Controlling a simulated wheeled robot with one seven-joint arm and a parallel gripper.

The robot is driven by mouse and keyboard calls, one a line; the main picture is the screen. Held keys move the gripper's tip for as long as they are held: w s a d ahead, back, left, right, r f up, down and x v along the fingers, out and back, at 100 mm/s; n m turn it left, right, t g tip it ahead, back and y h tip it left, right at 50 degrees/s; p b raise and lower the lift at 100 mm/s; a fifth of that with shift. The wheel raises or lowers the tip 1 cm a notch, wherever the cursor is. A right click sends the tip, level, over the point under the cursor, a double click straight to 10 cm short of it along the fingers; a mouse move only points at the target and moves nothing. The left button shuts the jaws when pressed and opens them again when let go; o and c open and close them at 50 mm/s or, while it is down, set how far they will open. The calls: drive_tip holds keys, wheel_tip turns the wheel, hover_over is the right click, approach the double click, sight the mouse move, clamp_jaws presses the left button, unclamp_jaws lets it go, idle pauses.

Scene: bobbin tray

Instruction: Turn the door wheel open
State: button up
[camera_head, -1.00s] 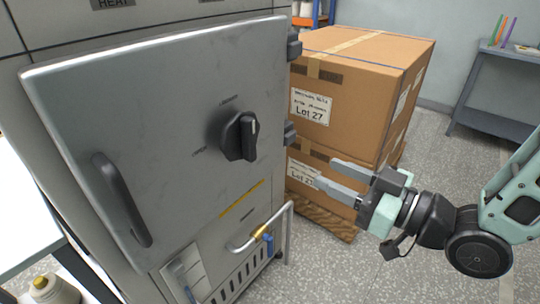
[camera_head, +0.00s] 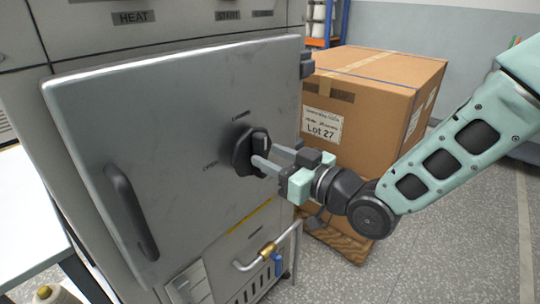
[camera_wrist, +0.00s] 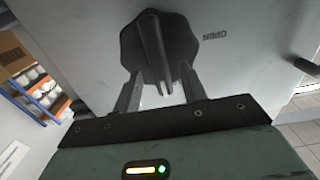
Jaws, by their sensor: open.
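The black door wheel (camera_head: 243,150) is a lobed knob with a raised grip bar, on the grey metal door (camera_head: 180,130). In the wrist view the wheel (camera_wrist: 184,45) is straight ahead, with its bar (camera_wrist: 154,50) pointing down between my fingers. My gripper (camera_head: 263,159) is open, its fingertips at the knob. In the wrist view my gripper (camera_wrist: 160,90) has one finger on each side of the bar, with gaps showing. Contact cannot be told. The word OPEN is on the door beside the wheel. The door looks shut.
A black door handle (camera_head: 131,211) is at the door's left. A pipe with a brass fitting (camera_head: 267,249) sits below the door. The floor at the right is clear.

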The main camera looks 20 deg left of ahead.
drive_tip(key=shift+w+a, duration=0.2)
drive_tip(key=shift+a, duration=0.3)
clamp_jaws()
